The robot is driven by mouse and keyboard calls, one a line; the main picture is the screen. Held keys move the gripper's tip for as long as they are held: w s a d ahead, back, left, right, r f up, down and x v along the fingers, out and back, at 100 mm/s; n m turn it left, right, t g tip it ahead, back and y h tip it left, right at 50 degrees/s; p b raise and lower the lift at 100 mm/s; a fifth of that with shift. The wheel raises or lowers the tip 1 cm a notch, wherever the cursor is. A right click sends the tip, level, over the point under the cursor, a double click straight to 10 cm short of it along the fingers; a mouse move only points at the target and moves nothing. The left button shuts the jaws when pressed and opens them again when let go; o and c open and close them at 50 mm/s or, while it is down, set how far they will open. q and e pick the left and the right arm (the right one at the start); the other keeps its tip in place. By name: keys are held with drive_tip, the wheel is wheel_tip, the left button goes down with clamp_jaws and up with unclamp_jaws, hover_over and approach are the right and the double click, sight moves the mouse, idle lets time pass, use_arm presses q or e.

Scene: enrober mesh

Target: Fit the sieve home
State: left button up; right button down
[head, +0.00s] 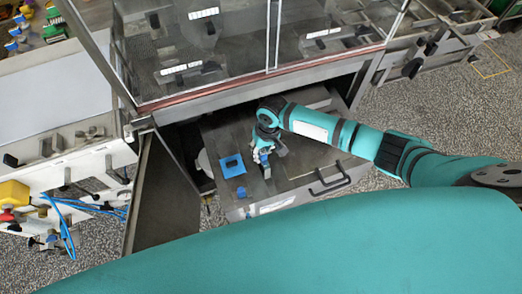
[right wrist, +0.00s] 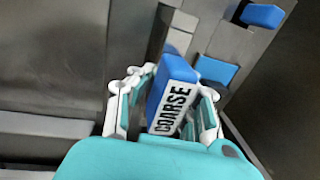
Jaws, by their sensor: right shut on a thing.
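My right gripper (head: 264,158) is over the top of a grey box (head: 305,170) under the glazed machine. In the right wrist view, its two fingers (right wrist: 173,88) are closed on either side of a blue block labelled COARSE (right wrist: 171,75), which I take to be the sieve's handle. Grey metal shows just beyond the block, but I cannot tell if it belongs to the sieve or how far it is seated. A blue square piece (head: 232,166) with a dark opening lies left of the gripper. My left gripper is not in view.
A small blue block (head: 241,191) is near the box's front edge. A black bar handle (head: 330,182) is on the box's right. An open grey door panel (head: 162,195) stands to the left. The machine's lower edge (head: 260,80) overhangs the box's back.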

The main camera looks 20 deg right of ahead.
drive_tip(key=shift+f+b, duration=1.05)
drive_tip(key=shift+f, duration=0.9)
drive_tip(key=shift+s+d+f+b, duration=0.1)
drive_tip(key=shift+s+f+b, duration=0.5)
drive_tip(key=shift+f, duration=0.45)
drive_tip(key=c, duration=1.6)
unclamp_jaws()
drive_tip(key=o, duration=0.5)
drive_tip(key=shift+w+f, duration=0.15)
drive_tip(key=shift+w, duration=0.25)
